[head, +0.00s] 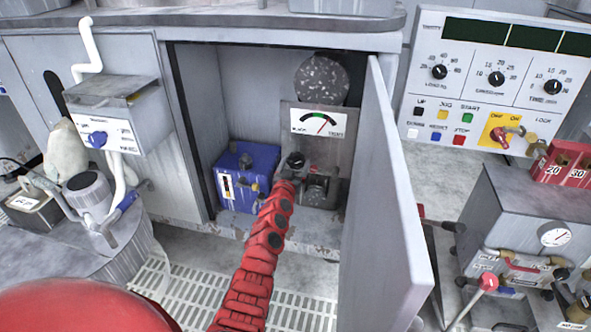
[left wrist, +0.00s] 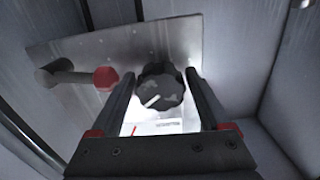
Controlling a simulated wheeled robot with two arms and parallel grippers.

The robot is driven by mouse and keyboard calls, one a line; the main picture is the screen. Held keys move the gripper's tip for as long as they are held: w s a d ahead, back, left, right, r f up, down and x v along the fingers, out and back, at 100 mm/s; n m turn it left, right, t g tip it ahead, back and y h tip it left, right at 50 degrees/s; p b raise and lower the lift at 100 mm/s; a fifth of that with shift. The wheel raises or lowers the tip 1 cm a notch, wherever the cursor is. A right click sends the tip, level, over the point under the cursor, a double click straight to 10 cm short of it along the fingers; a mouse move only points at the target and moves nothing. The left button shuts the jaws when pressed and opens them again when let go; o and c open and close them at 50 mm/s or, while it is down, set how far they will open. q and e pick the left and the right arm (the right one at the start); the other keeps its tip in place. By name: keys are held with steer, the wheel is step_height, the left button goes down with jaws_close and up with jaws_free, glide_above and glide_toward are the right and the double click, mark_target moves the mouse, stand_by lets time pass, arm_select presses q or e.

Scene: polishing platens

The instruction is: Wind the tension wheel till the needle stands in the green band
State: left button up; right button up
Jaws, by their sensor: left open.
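The tension wheel (left wrist: 160,88) is a black lobed knob with a white pointer line, on a grey metal panel. In the left wrist view it sits between the spread fingers of my left gripper (left wrist: 160,77), one finger on each side. I cannot tell whether they touch it. In the head view my left gripper (head: 312,180) is inside the open cabinet, below the gauge, and partly hides the wheel area. The white gauge (head: 319,124) has a green band near its top. Its red needle leans right of upright, towards the tight side. My right gripper does not show.
A lever with a red knob (left wrist: 105,78) stands beside the wheel. A blue box (head: 245,178) is left of my gripper in the cabinet. The open cabinet door (head: 385,190) walls the right side. A control panel (head: 490,80) is farther right.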

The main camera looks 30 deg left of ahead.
arm_select(q)
steer(key=shift+w, duration=0.1)
steer(key=shift+r, duration=0.1)
steer(key=c, duration=1.1)
steer(key=shift+n, duration=0.4)
steer(key=n, duration=0.3)
steer(key=shift+d+n, duration=0.1)
steer(key=shift+n, duration=2.1)
